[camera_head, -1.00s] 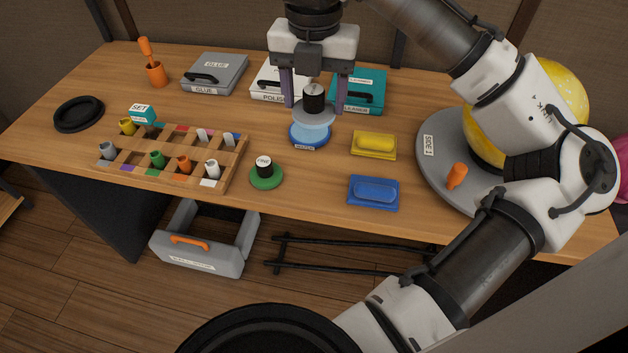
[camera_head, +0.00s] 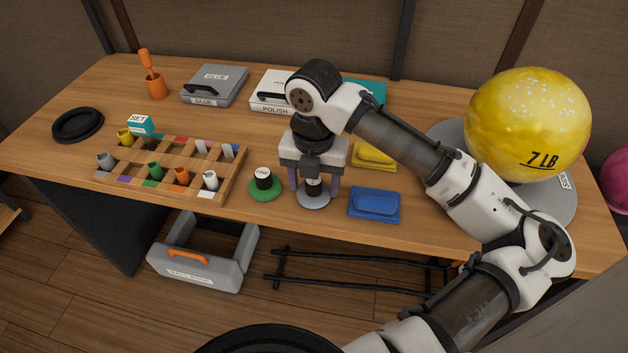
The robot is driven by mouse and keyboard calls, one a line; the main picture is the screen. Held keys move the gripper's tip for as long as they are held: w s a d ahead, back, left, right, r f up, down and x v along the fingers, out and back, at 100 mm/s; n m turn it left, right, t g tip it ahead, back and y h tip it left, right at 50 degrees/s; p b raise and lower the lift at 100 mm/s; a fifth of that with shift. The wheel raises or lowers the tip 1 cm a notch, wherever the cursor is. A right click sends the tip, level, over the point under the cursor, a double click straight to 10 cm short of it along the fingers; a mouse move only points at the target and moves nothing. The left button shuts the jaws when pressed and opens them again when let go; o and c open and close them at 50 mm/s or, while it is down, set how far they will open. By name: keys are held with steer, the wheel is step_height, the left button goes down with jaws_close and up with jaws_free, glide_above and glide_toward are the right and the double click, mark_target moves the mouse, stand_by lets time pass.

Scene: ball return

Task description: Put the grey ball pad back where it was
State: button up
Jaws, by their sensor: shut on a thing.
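My gripper (camera_head: 313,181) is shut on the black knob of the grey ball pad (camera_head: 314,201), a round grey disc. The pad is upright near the table's front edge, just right of the green round pad (camera_head: 264,190) and left of the blue block in its tray (camera_head: 374,204). I cannot tell whether the grey pad touches the table. The blue round disc seen earlier is hidden behind my gripper and arm.
A yellow ball (camera_head: 528,125) marked 7 LB sits on a grey turntable (camera_head: 560,205) at right.

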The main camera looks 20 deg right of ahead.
steer(key=shift+f, duration=0.1)
steer(key=shift+f, duration=0.15)
steer(key=o, duration=0.9)
step_height(320, 180, up, 12)
steer(key=shift+r+p, duration=0.2)
steer(key=shift+p, duration=0.2)
